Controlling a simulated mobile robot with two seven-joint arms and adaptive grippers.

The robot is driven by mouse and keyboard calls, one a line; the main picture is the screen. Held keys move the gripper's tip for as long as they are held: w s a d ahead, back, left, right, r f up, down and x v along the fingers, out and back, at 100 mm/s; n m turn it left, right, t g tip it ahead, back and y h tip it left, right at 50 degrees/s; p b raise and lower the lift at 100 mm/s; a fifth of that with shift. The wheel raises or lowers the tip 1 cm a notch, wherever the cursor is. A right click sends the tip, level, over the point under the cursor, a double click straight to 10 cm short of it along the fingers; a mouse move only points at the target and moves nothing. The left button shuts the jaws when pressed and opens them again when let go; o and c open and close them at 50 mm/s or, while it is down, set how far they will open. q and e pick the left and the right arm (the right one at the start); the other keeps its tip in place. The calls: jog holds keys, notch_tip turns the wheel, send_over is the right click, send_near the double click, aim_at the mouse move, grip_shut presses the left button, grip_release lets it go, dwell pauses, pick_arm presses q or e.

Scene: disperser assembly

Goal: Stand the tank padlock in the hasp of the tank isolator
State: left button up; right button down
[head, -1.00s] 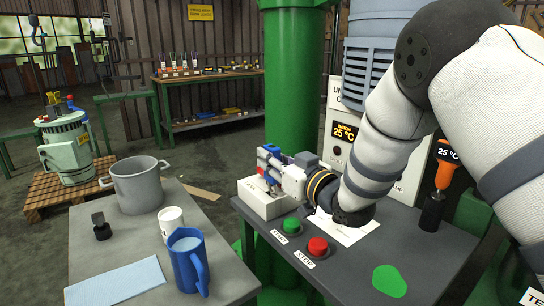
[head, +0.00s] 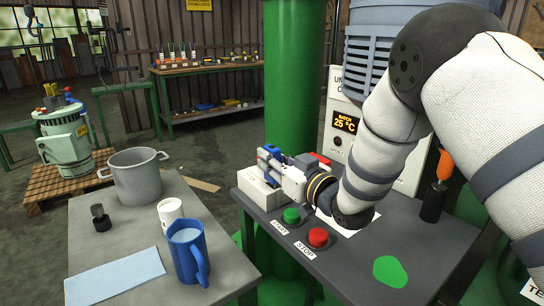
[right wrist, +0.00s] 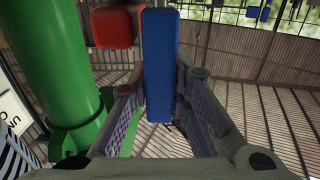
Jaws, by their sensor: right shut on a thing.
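My right gripper (head: 268,166) is over the white box (head: 257,190) on the dark bench. It is shut on a blue padlock (right wrist: 159,70), which shows as a long blue block between the fingers (right wrist: 158,85) in the right wrist view. In the head view only small blue parts of the padlock (head: 268,178) show around the fingers. A red block (right wrist: 114,27) is just left of it in the wrist view, and red (head: 320,158) shows behind the gripper in the head view. The hasp cannot be made out. My left gripper is out of view.
A green start button (head: 291,215) and a red stop button (head: 318,237) are in front of my right gripper. A green column (head: 291,80) stands behind it. The left table holds a blue mug (head: 187,252), a white cup (head: 170,213) and a grey pot (head: 137,178).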

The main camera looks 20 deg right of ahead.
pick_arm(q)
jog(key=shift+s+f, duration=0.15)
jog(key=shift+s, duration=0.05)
pick_arm(e)
jog(key=shift+f, duration=0.7)
jog(key=c, duration=1.4)
grip_release()
notch_tip(320, 180, up, 10)
